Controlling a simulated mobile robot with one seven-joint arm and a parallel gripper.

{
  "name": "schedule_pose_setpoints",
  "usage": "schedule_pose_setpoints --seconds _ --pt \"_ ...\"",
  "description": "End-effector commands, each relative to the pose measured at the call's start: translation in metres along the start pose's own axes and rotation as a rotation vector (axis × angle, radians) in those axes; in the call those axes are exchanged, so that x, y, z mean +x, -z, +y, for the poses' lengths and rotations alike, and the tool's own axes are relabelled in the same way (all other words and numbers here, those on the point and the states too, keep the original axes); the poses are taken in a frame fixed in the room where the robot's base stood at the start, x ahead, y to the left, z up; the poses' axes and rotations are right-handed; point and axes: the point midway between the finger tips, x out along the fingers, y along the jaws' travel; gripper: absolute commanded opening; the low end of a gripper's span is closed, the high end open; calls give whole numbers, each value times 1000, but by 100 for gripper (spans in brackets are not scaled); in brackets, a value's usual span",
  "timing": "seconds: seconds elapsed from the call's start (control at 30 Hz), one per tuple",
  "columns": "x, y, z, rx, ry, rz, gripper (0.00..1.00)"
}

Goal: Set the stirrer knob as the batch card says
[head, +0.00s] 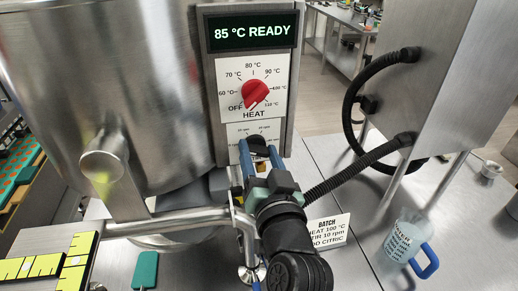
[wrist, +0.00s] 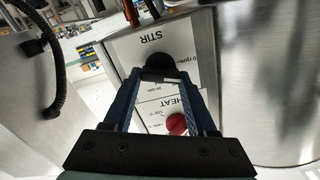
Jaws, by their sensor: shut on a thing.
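The stirrer knob (head: 257,146) is a black knob on a white dial plate low on the control panel. It also shows in the wrist view (wrist: 157,62), beside the upside-down word STIR. My gripper (head: 258,153) is shut on it, with one blue finger on each side. My gripper hides the lower part of the stir dial in the head view, and I cannot tell the knob's setting. The batch card (head: 328,232) stands on the bench, partly hidden by my arm. It reads BATCH, heat 100 °C, stir 10 rpm and add citric, with some first letters covered.
The red heat knob (head: 255,94) sits just above the stir dial, under a display (head: 251,32) reading 85 °C READY. A steel kettle (head: 110,70) stands close left. Black hoses (head: 350,165) run at right. A blue-handled jug (head: 405,242) stands front right.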

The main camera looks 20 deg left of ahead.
Motion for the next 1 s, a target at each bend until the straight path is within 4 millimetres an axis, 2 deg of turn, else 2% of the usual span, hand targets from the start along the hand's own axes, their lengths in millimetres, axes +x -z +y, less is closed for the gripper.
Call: schedule_pose_setpoints --seconds 0.5,0.8,1.0 --pt "0 1 2 460 -2 -1 2" --pt "0 0 3 616 -1 -1 2" --pt "0 -1 4 661 -1 0 2"
